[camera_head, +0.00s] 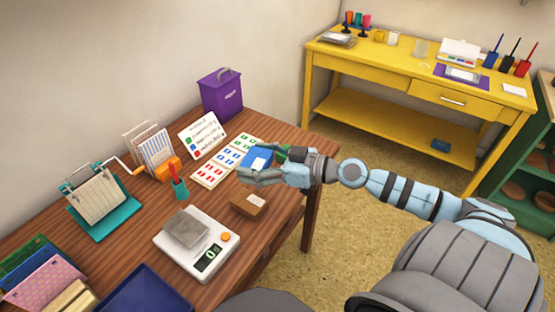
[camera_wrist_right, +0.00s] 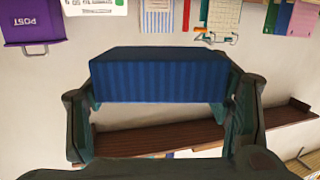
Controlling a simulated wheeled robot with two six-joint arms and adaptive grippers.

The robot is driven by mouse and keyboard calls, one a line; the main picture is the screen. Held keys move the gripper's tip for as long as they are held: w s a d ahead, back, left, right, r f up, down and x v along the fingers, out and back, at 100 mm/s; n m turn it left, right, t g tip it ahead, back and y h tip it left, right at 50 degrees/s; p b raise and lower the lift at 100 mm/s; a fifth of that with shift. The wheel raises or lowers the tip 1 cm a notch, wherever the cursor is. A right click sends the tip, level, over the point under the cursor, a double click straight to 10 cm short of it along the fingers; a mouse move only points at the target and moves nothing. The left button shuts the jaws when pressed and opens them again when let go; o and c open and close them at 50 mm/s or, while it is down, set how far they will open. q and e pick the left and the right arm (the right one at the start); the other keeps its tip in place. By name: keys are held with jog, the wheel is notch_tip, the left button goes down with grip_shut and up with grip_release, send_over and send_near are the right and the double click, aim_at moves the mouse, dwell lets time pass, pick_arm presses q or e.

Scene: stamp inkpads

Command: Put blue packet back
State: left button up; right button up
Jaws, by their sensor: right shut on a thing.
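The blue packet (camera_head: 259,159) is between the fingers of my right gripper (camera_head: 258,166), over the back right part of the brown table (camera_head: 225,282). It carries a pale label on top in the head view. In the right wrist view the packet (camera_wrist_right: 158,76) shows a ribbed dark blue side, with a finger of my right gripper (camera_wrist_right: 160,98) at each end. The right gripper is shut on it. A bit of green (camera_head: 281,154) shows just behind the gripper, mostly hidden. My left gripper is not in view.
Cards with red, blue and green marks (camera_head: 208,174) lie left of the gripper. A brown box (camera_head: 247,206) and a scale (camera_head: 219,262) with a grey block stand in front. A purple POST bin (camera_head: 220,97) stands behind. A yellow table (camera_head: 400,59) is at the back right.

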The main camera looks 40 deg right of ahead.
jog(key=w+d+f+m+h+b, duration=0.1)
jog(key=d+f, duration=0.1)
jog(key=w+d+f+m+t+h+b, duration=0.1)
jog(key=d+f, duration=0.1)
jog(key=d, duration=0.1)
jog(key=w+d+f+m+h+b, duration=0.1)
jog(key=d+f, duration=0.1)
jog(key=shift+w+d+f+t+h, duration=0.3)
jog(key=shift+w+d+t, duration=0.05)
jog(key=shift+d+t, duration=0.05)
jog(key=shift+f+b, duration=0.35)
jog(key=shift+b, duration=0.15)
notch_tip(320, 180, down, 5)
jog(key=b, duration=0.3)
jog(key=shift+a+r+b, duration=0.1)
jog(key=shift+r+b, duration=0.05)
jog(key=shift+b, duration=0.25)
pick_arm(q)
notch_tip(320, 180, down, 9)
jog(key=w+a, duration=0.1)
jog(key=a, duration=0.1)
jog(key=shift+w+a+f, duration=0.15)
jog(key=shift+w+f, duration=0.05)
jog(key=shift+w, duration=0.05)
pick_arm(e)
jog(key=shift+f, duration=0.2)
